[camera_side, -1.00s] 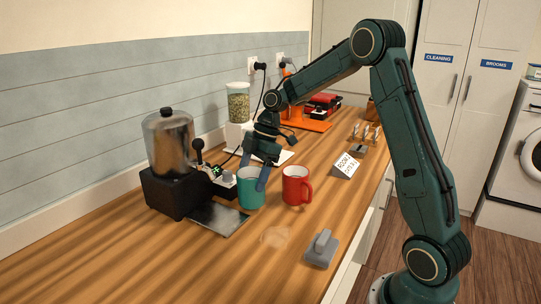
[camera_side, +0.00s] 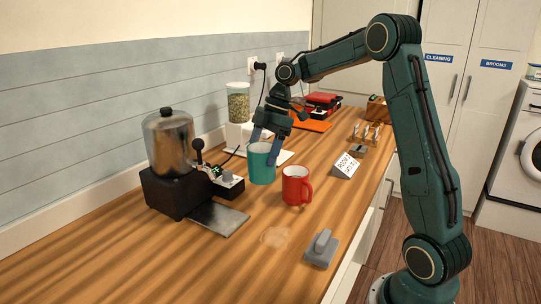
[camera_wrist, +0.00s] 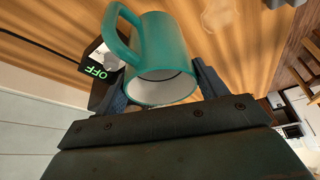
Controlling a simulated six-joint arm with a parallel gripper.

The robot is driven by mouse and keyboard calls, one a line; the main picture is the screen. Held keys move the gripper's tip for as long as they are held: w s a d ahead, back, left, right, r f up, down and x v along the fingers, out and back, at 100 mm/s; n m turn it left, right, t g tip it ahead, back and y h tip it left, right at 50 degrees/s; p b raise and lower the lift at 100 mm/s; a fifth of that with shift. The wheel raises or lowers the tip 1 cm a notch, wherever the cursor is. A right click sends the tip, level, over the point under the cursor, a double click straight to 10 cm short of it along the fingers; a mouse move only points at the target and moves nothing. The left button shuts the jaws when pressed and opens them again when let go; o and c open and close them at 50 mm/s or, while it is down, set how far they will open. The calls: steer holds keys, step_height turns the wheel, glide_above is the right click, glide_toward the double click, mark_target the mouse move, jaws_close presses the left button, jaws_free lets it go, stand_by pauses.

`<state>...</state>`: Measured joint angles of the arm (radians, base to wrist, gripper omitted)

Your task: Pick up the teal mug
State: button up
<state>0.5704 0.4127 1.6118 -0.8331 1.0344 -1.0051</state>
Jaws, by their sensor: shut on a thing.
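The teal mug (camera_side: 261,166) is held between the fingers of my gripper (camera_side: 268,146) in the side view. It looks lifted a little above the counter and close to upright. In the wrist view the teal mug (camera_wrist: 165,50) shows its white inside, and its handle points up and left. My gripper's fingers (camera_wrist: 163,88) sit on both sides of it near the rim. The red mug (camera_side: 296,186) stands on the counter to the right of the teal mug, apart from it.
The coffee machine (camera_side: 172,165) with its metal tray (camera_side: 217,218) is at left.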

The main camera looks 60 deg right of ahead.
step_height(320, 180, up, 7)
stand_by(0.8)
steer(key=shift+r, duration=0.25)
stand_by(0.7)
steer(key=o, duration=0.7)
steer(key=shift+s, duration=0.1)
steer(key=c, duration=0.7)
